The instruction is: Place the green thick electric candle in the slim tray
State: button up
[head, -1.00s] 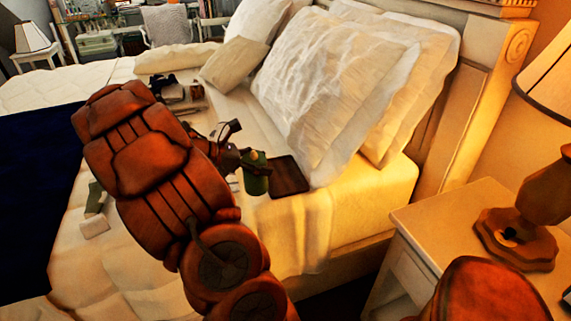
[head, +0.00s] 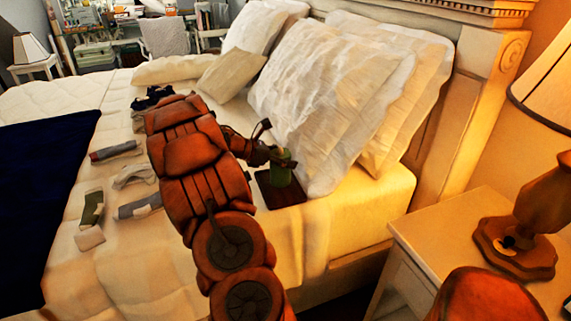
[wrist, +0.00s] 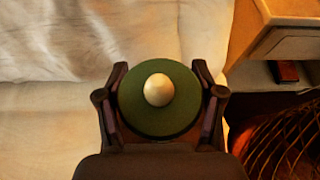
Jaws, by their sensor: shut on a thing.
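The green thick candle (head: 281,168) is held upright in my gripper (head: 272,157). In the wrist view the candle (wrist: 150,118) is seen from above, a round green top with a pale bulb in the middle. The two fingers of my gripper (wrist: 160,105) press on its left and right sides. The slim tray (head: 287,196) is a dark, flat tray on the bed beside the pillows. In the head view the candle overlaps the tray; I cannot tell whether its base touches the tray.
White pillows (head: 318,105) stand just behind the tray. Several folded clothes, including a green and white one (head: 92,208), lie on the bed to the left. A nightstand (head: 440,235) with a lamp (head: 520,235) stands at the right, beyond the bed's edge.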

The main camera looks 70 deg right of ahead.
jog(key=shift+f, duration=0.95)
jog(key=shift+f, duration=0.15)
jog(key=o, duration=1.2)
jog(key=shift+o, duration=0.2)
